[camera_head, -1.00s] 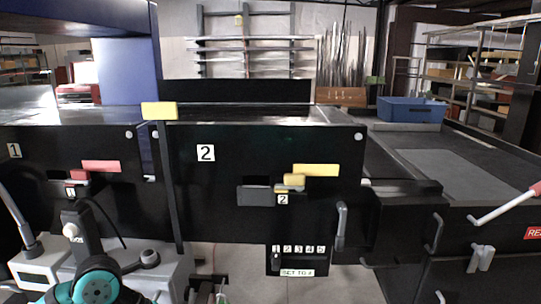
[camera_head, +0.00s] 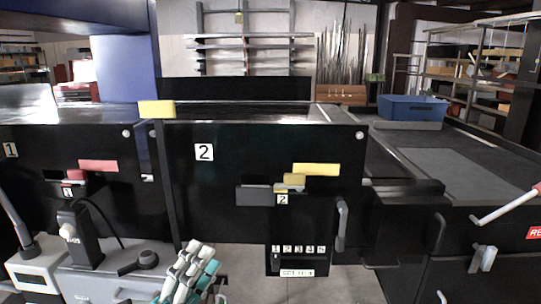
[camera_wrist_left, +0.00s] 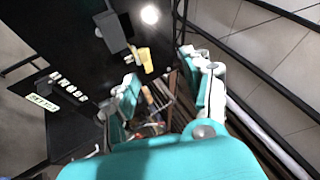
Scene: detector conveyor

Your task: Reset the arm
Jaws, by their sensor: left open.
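My left gripper (camera_head: 198,260) shows at the bottom of the head view, left of centre, in front of the lower edge of the black panel marked 2 (camera_head: 225,215). Its white and teal fingers point up. In the left wrist view the gripper (camera_wrist_left: 165,72) has its fingers spread apart with nothing held between them. A yellow handle (camera_head: 315,169) is on panel 2, to the right of and above the gripper and apart from it. My right gripper is not in view.
A red handle (camera_head: 98,166) is on the panel marked 1 at left. A grey device with a black upright part (camera_head: 80,238) stands left of the gripper. A numbered selector plate (camera_head: 298,260) hangs below panel 2. A blue bin (camera_head: 412,110) sits on the right conveyor.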

